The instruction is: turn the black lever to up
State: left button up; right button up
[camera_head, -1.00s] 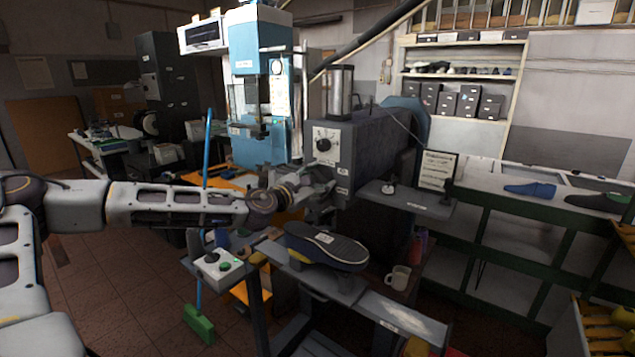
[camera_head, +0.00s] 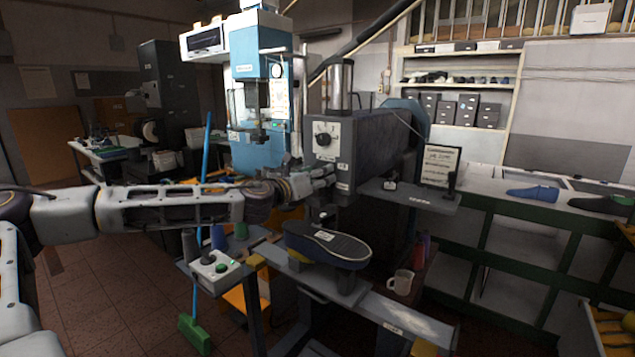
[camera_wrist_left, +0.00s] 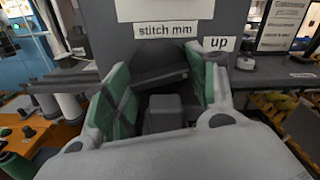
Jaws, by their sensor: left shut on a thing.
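The grey machine (camera_head: 350,140) carries a round dial on its front. In the left wrist view its face bears a "stitch mm" label (camera_wrist_left: 166,30) and an "up" label (camera_wrist_left: 220,44). My left gripper (camera_head: 328,176) is at the machine's front, below the dial. In the left wrist view its two green-padded fingers (camera_wrist_left: 160,88) stand on both sides of the dark lever (camera_wrist_left: 160,76), and it is shut on it. The fingers and shadow hide much of the lever, so its exact angle is hard to tell. My right gripper is out of view.
A dark shoe sole (camera_head: 328,246) rests on a support below the gripper. A small shelf (camera_head: 410,195) juts from the machine's right side.

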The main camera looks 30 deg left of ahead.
pick_arm(q)
jog(key=n+b, duration=0.1)
jog(key=n, duration=0.2)
jog(key=shift+n, duration=0.4)
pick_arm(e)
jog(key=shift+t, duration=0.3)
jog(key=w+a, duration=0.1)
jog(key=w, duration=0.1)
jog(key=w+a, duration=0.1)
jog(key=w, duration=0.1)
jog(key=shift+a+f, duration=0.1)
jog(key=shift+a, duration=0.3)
pick_arm(q)
jog(key=shift+n, duration=0.3)
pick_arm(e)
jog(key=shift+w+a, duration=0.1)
pick_arm(q)
jog(key=o, duration=1)
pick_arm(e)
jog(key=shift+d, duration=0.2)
